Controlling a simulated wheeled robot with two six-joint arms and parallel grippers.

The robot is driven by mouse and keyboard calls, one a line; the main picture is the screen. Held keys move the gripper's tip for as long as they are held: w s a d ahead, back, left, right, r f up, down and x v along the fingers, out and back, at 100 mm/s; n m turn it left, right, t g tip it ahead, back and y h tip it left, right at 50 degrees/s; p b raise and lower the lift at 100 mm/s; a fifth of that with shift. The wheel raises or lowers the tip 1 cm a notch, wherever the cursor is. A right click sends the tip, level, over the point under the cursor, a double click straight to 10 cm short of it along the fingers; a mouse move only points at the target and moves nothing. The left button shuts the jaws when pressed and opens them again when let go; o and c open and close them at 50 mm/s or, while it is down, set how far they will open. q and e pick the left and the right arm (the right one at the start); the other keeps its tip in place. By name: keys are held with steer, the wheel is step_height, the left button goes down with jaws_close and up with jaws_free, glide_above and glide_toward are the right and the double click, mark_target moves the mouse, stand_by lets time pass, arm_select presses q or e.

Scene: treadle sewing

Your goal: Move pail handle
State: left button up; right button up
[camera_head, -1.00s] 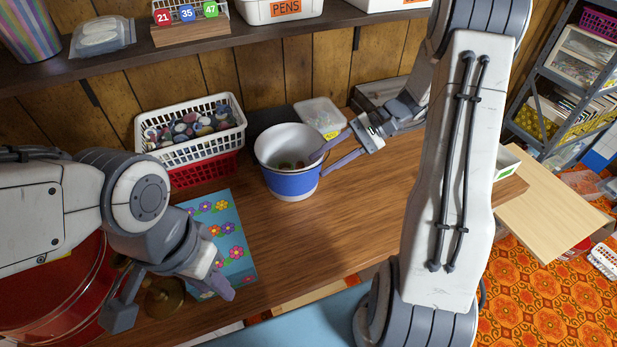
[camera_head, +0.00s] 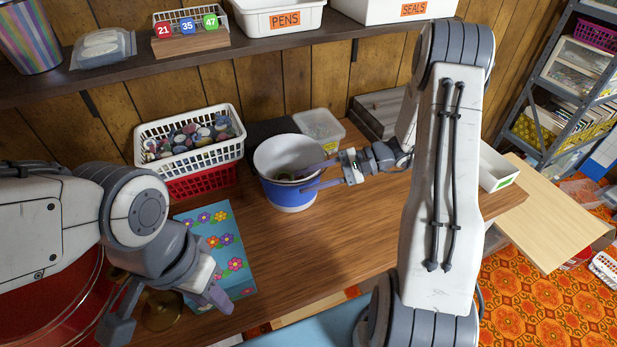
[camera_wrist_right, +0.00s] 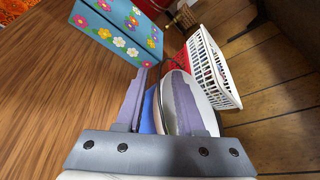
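A pail (camera_head: 284,194), blue outside with a white rim band and white inside, stands upright on the wooden table, with small items inside. It also shows in the right wrist view (camera_wrist_right: 199,95). My right gripper (camera_head: 306,177) is at the pail's right side. Its fingers are apart, one over the pail's opening and one outside the wall. In the right wrist view, the near wall lies between the fingers (camera_wrist_right: 160,104); I cannot tell whether they touch it. My left gripper (camera_head: 167,312) is open, low on the left, away from the pail.
A white basket (camera_head: 205,157) of colourful pieces on a red one stands behind left of the pail. A flowered blue box (camera_head: 232,262) lies in front left. A clear container (camera_head: 322,127) stands behind right. A shelf (camera_head: 118,72) runs above. The table front of the pail is clear.

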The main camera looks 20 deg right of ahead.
steer(key=shift+a, duration=0.2)
jaws_close()
stand_by(1.3)
